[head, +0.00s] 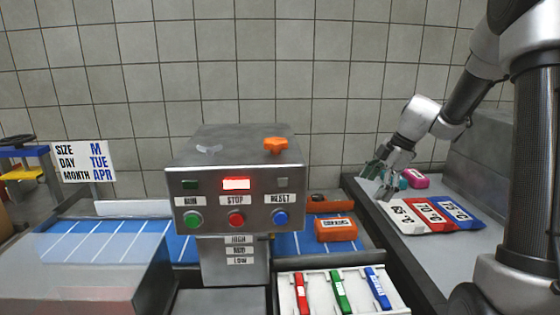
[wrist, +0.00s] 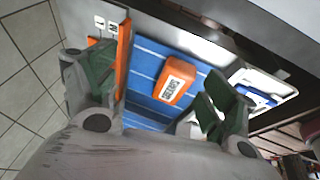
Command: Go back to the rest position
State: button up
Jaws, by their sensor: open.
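My gripper (head: 386,176) is at the right in the head view, near the left edge of the right-hand counter, above and behind the temperature cards. Its fingers (wrist: 162,88) are spread apart in the wrist view, with nothing held between them. An orange labelled block (head: 337,229) lies on the blue conveyor (head: 284,243); in the wrist view this orange block (wrist: 176,82) shows beyond and between the fingers, apart from them. My arm reaches in from the upper right.
A grey control box (head: 235,165) with RUN, STOP and RESET buttons stands in the middle, its red light lit. White, red and blue cards (head: 434,214) lie on the right counter (head: 478,250), near a pink item (head: 415,179). A white tray (head: 398,309) holds red, green and blue sticks.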

jog(key=w+d+r+m+t+h, duration=0.4)
jog(key=w+d+r+m+t, duration=0.15)
jog(key=w+d, duration=0.45)
jog(key=s+d+r+m+h, duration=0.4)
jog(key=s+d+r, duration=0.15)
jog(key=d, duration=0.25)
jog(key=s+d+r+m+g+h, duration=0.25)
jog(key=s+m, duration=0.25)
jog(key=s, duration=0.6)
jog(key=s+a+f+m+g+y, duration=0.1)
jog(key=s+a+m, duration=0.1)
jog(key=s, duration=0.5)
jog(key=s+a+f+m+g+y, duration=0.1)
jog(key=s+a+f, duration=0.15)
jog(key=s, duration=0.35)
jog(key=s+a+r+m+t+y, duration=0.1)
jog(key=s+a+y, duration=0.3)
jog(key=s+a, duration=0.6)
jog(key=a, duration=0.3)
jog(key=shift+s+a+r+y, duration=0.2)
jog(key=shift+s+a+y, duration=0.05)
jog(key=shift+s+y, duration=0.1)
